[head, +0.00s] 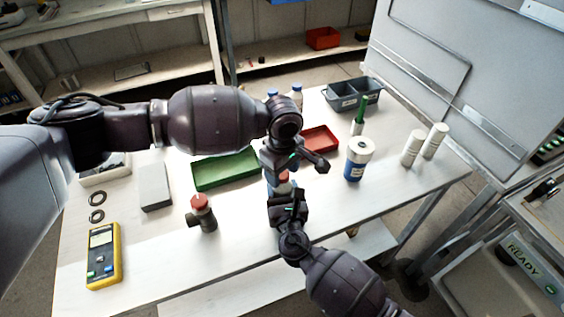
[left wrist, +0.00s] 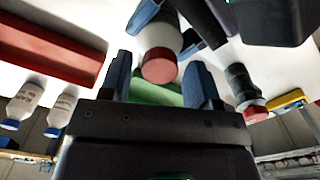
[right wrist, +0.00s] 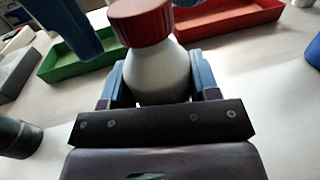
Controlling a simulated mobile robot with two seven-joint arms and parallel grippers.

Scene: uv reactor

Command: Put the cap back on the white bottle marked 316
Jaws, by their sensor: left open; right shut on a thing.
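A white bottle (right wrist: 155,70) stands upright between the fingers of my right gripper (head: 287,196), which is shut on its body. A red cap (right wrist: 141,20) sits on top of the bottle, apparently on its neck; it also shows in the left wrist view (left wrist: 160,66). In the head view the bottle is mostly hidden between my two grippers. No marking is readable on it. My left gripper (head: 295,168) is open just above, its fingers apart on either side of the cap in the left wrist view, with no clear contact.
A green tray (head: 224,171) and a red tray (head: 320,139) lie behind. A blue-and-white canister (head: 357,160) stands right. A dark fitting with a red top (head: 202,213) and a yellow meter (head: 103,258) are left. Blue-capped bottles (head: 296,95) stand farther back. The front table edge is close.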

